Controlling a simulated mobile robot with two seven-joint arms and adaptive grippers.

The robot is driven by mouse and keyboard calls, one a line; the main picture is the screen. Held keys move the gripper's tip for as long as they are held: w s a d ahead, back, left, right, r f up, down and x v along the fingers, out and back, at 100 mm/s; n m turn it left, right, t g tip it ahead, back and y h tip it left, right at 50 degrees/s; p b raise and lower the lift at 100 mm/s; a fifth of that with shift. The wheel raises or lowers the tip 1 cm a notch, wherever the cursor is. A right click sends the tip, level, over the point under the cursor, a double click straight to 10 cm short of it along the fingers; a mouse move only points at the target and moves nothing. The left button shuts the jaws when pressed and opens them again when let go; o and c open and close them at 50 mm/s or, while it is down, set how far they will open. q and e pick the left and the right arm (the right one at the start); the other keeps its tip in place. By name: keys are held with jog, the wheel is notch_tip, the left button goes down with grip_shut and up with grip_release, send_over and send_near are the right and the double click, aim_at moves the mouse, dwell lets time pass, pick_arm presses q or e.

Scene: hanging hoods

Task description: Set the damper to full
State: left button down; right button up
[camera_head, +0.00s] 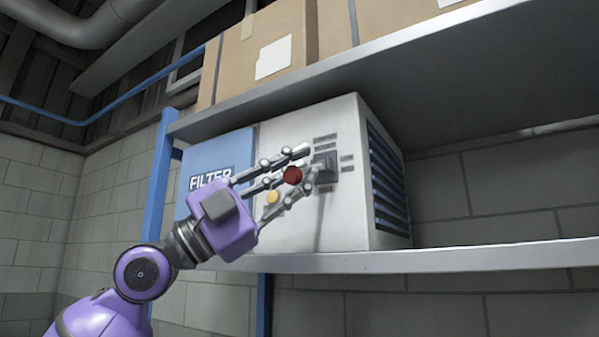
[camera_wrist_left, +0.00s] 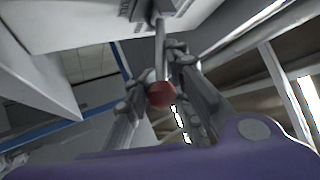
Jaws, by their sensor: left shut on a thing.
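The damper lever has a red ball knob (camera_head: 292,175) on a metal rod, which comes out of a grey bracket (camera_head: 324,168) on the front of the white hood box (camera_head: 335,215). Small labels stand around the bracket; some near its right side look like LOW and MED, the others are too small to read. My left gripper (camera_head: 303,174) is shut on the lever, with its fingers on both sides of the knob. The left wrist view shows the knob (camera_wrist_left: 161,95) between the fingers and the rod (camera_wrist_left: 160,45) running to the bracket. My right gripper is not in view.
A yellow round knob (camera_head: 272,198) is just below the fingers. A blue FILTER panel (camera_head: 222,155) is to the left. The box stands on a metal shelf (camera_head: 450,258) with a blue post (camera_head: 160,185); cardboard boxes (camera_head: 265,50) are on the shelf above. The lower right is clear.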

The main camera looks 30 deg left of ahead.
pick_arm(q)
jog(key=shift+w+d+f, duration=0.1)
jog(key=shift+w+f, duration=0.3)
jog(key=shift+f, duration=0.15)
jog(key=c, duration=1.7)
grip_release()
jog(key=shift+o, duration=0.3)
jog(key=shift+w+a, duration=0.15)
jog(key=shift+a, duration=0.1)
jog(key=shift+d+r, duration=0.1)
jog(key=shift+r, duration=0.05)
jog(key=shift+s, duration=0.35)
jog(key=v, duration=1.1)
jog(key=shift+a+f, duration=0.2)
jog(key=shift+a, duration=0.2)
